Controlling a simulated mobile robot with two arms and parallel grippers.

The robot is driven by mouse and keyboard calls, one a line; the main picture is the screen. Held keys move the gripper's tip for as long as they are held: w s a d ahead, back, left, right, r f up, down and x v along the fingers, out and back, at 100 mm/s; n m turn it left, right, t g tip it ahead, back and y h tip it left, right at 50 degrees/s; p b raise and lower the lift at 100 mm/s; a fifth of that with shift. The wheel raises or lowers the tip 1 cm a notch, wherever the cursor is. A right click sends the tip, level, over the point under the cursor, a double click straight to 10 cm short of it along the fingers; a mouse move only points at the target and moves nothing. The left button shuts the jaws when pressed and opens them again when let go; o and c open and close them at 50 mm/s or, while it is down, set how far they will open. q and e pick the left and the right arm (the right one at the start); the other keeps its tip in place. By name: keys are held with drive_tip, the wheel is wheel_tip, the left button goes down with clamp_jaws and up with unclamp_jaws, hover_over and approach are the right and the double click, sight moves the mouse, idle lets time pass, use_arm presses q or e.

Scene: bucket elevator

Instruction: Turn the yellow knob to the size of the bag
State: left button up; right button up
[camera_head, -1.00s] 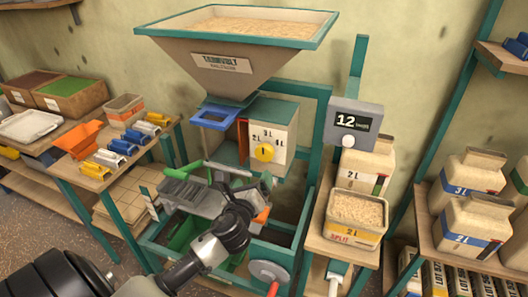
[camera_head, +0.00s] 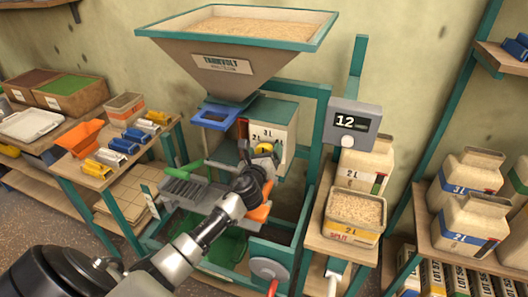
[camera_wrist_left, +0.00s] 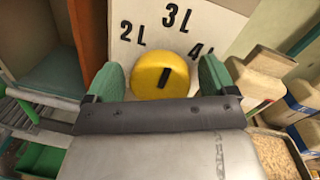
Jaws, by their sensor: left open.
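The yellow knob (camera_head: 264,148) sits on the white dial plate (camera_head: 283,141) of the machine. In the left wrist view the knob (camera_wrist_left: 148,78) is round with a black mark, which points up and slightly right, roughly towards "3 L". The plate reads 2 L, 3 L and 4 L around it. My left gripper (camera_head: 262,157) is open, its green fingers on either side of the knob; contact is unclear. A 2 L bag (camera_head: 362,160) stands behind an open 2 L "SPLIT" bag of grain (camera_head: 355,211). Bags marked 3 L (camera_head: 466,177) and 2 L (camera_head: 470,223) stand at right. My right gripper is out of view.
A grain hopper (camera_head: 225,65) is above, with a blue slide handle (camera_head: 214,117) below it. A display box (camera_head: 352,123) reads 12. Scoops lie on the left table (camera_head: 85,178).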

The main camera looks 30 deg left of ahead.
use_arm(q)
drive_tip(key=shift+c, duration=0.3)
drive_tip(key=c, duration=0.8)
drive_tip(key=shift+c, duration=0.2)
drive_tip(key=shift+n, duration=0.4)
drive_tip(key=n+p, duration=0.1)
drive_tip(key=n, duration=0.4)
drive_tip(key=shift+n+g, duration=0.3)
drive_tip(key=n, duration=0.5)
drive_tip(key=shift+a+f+h, duration=0.1)
drive_tip(key=shift+f+h, duration=0.05)
drive_tip(key=shift+h, duration=0.25)
drive_tip(key=o, duration=0.9)
